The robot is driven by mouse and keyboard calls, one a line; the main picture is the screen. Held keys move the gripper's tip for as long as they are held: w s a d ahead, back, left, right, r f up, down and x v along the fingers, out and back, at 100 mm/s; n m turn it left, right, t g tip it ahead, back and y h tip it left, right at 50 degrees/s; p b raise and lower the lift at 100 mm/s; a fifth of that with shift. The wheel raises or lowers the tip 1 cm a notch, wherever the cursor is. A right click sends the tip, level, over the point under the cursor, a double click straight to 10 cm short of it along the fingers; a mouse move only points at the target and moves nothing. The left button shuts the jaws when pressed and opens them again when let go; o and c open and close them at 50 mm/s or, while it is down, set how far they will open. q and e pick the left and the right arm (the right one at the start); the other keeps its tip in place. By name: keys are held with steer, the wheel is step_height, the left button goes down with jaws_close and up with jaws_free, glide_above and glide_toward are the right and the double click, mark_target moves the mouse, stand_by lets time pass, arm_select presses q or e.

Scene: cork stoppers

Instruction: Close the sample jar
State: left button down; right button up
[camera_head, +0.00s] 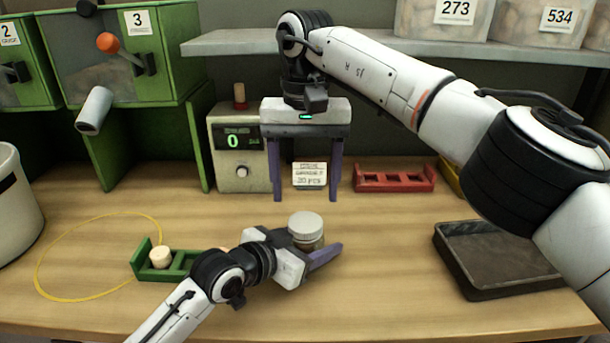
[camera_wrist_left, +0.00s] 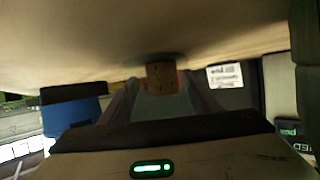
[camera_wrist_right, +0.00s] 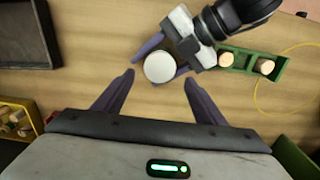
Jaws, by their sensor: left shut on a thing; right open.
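The sample jar (camera_head: 306,243) stands low over the bench in the middle of the head view, with a round pale lid (camera_head: 305,224) on top. The lid shows from above in the right wrist view (camera_wrist_right: 159,66). I cannot tell whether it is tightened. My left gripper (camera_head: 309,250) is shut on the jar's body from the side, below the lid. In the left wrist view, a brown cork-like piece (camera_wrist_left: 162,78) shows between the fingers. My right gripper (camera_head: 305,198) is open and empty, pointing down above and behind the jar. The lid lies between its fingertips in the right wrist view (camera_wrist_right: 159,80).
A green rack (camera_head: 181,270) with corks lies left of the jar, partly behind my left arm. A counter reading 0 (camera_head: 238,150), a label card (camera_head: 309,175) and a red rack (camera_head: 395,180) stand behind. A dark tray (camera_head: 480,292) lies right. Shelf edge (camera_head: 230,42) overhangs the back.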

mark_target(305, 222)
steer(key=shift+f, duration=3.15)
